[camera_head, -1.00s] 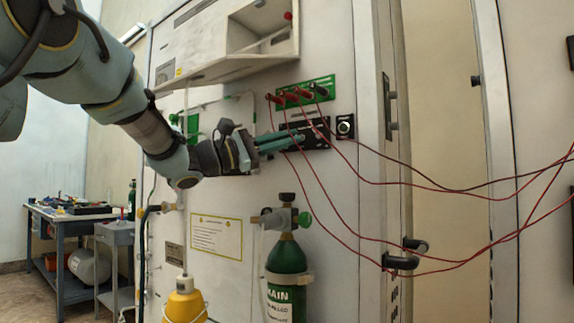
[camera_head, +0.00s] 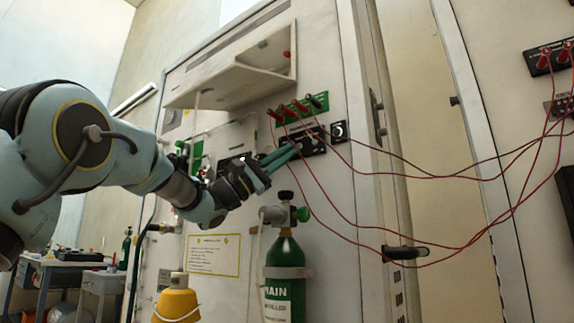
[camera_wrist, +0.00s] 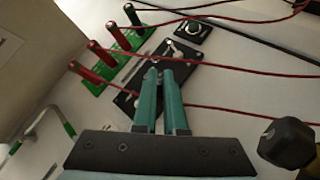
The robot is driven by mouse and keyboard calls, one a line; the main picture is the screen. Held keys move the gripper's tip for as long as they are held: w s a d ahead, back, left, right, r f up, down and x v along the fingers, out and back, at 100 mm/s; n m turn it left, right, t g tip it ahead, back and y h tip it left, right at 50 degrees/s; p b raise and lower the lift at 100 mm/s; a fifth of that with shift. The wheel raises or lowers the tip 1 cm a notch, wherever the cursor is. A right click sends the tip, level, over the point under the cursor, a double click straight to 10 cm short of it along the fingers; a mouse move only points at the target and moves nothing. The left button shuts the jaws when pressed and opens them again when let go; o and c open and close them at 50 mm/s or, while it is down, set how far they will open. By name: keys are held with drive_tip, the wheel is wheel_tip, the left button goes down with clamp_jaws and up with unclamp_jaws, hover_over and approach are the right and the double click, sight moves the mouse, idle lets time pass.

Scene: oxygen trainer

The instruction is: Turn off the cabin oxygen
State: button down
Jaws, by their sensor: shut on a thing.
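My gripper (camera_head: 294,149) reaches the black switch panel (camera_head: 318,148) on the pale cabinet wall. In the wrist view its two teal fingers (camera_wrist: 160,74) are close together over the middle of this panel (camera_wrist: 190,52), shut on a small switch there that the fingertips mostly hide. A small metal toggle (camera_wrist: 171,45) shows just beyond the tips. The switch's position cannot be told. A small square black plate with a round knob (camera_head: 339,131) sits to the right of the panel.
A green panel with several red plugs (camera_head: 303,105) lies just above; red cables (camera_head: 400,175) hang across to the right. A green oxygen cylinder (camera_head: 284,262) stands below, with a yellow object (camera_head: 176,304) to its left. A box shelf (camera_head: 235,80) juts out above.

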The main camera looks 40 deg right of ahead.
drive_tip(key=shift+f+m+b, duration=0.1)
drive_tip(key=shift+m+b, duration=0.25)
drive_tip(key=shift+m, duration=0.05)
drive_tip(key=c, duration=1)
unclamp_jaws()
drive_tip(key=v, duration=1)
drive_tip(key=shift+w+a+f, duration=0.1)
drive_tip(key=shift+w+f, duration=0.1)
drive_tip(key=shift+f, duration=0.2)
